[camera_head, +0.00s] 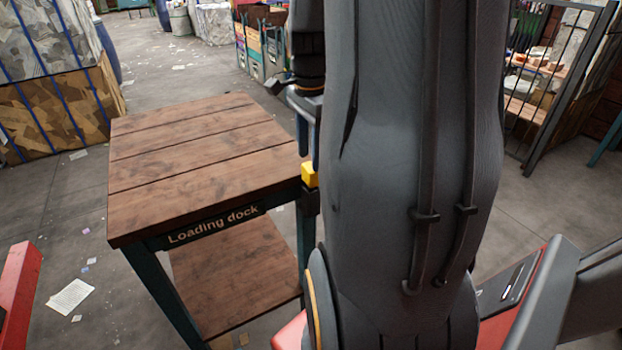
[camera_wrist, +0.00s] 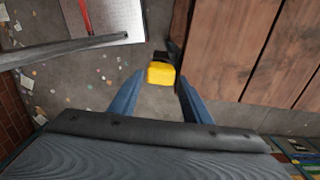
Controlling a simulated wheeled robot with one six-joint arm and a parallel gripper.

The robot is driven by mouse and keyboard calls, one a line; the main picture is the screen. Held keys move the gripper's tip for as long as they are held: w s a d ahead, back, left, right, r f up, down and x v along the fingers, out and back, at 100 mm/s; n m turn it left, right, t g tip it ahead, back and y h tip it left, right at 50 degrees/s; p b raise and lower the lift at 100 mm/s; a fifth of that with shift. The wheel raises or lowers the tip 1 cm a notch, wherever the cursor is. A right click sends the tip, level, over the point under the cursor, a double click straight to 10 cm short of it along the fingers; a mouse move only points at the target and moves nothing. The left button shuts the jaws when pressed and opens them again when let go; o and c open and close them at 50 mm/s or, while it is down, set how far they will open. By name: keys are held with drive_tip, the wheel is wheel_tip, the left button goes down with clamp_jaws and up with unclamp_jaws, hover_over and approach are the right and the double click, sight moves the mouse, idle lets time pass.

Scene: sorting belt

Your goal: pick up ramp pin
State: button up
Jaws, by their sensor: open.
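A small yellow block with a black part, which looks like the ramp pin (camera_head: 310,176), sits at the right edge of the wooden table marked "Loading dock" (camera_head: 200,150). In the wrist view the yellow pin (camera_wrist: 161,73) shows between and beyond the fingertips, with its black part behind it. My gripper (camera_wrist: 160,88) is open, one blue finger on each side, and nothing is held between them. In the head view my gripper is partly hidden behind my arm, above the pin. I cannot tell how large the gap is between the fingertips and the pin.
The table top is bare, and a lower wooden shelf (camera_head: 235,275) sits under it. In the wrist view the table planks (camera_wrist: 245,45) lie close to the right finger. Strapped bales (camera_head: 60,110) stand at the left, and a barred cage (camera_head: 550,80) at the right.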

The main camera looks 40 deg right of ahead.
sight(311, 173)
drive_tip(key=shift+d+f+p, duration=0.2)
drive_tip(key=shift+f+p, duration=0.65)
drive_tip(key=shift+f, duration=2.4)
drive_tip(key=c, duration=0.9)
